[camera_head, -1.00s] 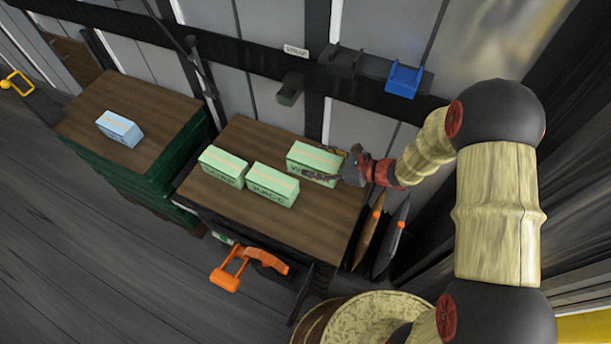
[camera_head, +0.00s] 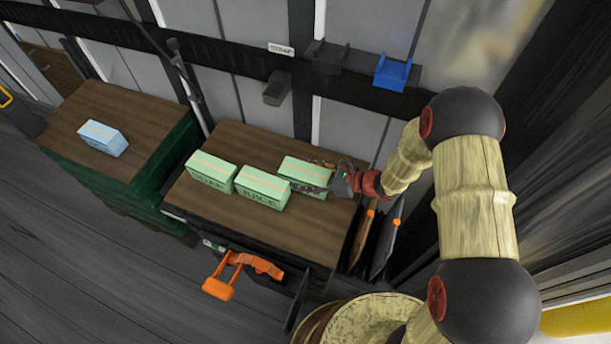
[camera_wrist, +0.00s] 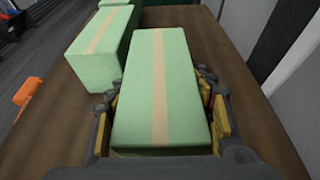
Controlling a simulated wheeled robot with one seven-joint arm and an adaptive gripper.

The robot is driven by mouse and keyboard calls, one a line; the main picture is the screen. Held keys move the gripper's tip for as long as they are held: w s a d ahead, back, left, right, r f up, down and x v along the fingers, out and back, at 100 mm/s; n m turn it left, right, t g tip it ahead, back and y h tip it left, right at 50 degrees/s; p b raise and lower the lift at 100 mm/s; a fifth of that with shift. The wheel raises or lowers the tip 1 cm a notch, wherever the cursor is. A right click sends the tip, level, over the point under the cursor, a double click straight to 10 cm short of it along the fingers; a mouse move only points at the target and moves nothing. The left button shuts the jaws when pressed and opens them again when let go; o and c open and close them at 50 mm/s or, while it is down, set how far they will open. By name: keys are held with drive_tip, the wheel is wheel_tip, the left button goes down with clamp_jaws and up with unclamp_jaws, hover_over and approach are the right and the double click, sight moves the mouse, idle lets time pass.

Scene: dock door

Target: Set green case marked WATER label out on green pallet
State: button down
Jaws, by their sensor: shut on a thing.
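My gripper (camera_head: 322,178) is shut on the rightmost green case (camera_head: 303,169) above the brown-topped middle stand. In the wrist view, my gripper's fingers (camera_wrist: 162,100) press both long sides of this case (camera_wrist: 140,95), which has a tan stripe along its top. Its label is mostly covered by a finger; a "W" showed on it earlier. Whether it touches the stand top or hangs just above it is hard to tell. The green pallet stack (camera_head: 148,190) stands at the left with a brown top, carrying a light blue case (camera_head: 103,138) near its middle.
Two more green cases, a left one (camera_head: 210,171) and a middle one (camera_head: 262,188) apparently marked JUICE, sit beside the held case. An orange handle (camera_head: 232,275) juts from the stand's (camera_head: 215,204) front. A blue bracket (camera_head: 393,73) is on the wall. The pallet's top has bare room around the blue case.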

sight(327, 179)
drive_tip(key=c, duration=0.8)
unclamp_jaws()
drive_tip(key=shift+f, duration=0.1)
drive_tip(key=shift+o, duration=0.2)
drive_tip(key=shift+d+r, duration=0.3)
drive_tip(key=p+v, duration=0.3)
drive_tip(key=v, duration=0.8)
drive_tip(key=shift+s+d, duration=0.2)
drive_tip(key=s+d+r+n+g+h, duration=0.1)
drive_tip(key=s+r+n+h, duration=0.3)
drive_tip(key=s+r+n, duration=0.4)
drive_tip(key=s+d+r+n+g+h, duration=0.1)
drive_tip(key=s+d+r+n+h, duration=0.2)
drive_tip(key=s+r+n, duration=0.5)
wheel_tip(327, 179, up, 8)
drive_tip(key=shift+r+n+g+h, duration=0.25)
drive_tip(key=shift+n+g+h, duration=0.05)
drive_tip(key=shift+n+h, duration=0.45)
drive_tip(key=shift+o, duration=0.4)
drive_tip(key=s+d+r+n+t+h, duration=0.3)
drive_tip(key=s+d+r+n+h, duration=0.1)
drive_tip(key=d+r, duration=0.2)
drive_tip(key=shift+s+d+r+t, duration=0.3)
drive_tip(key=shift+d+r+t, duration=0.1)
drive_tip(key=shift+r, duration=0.15)
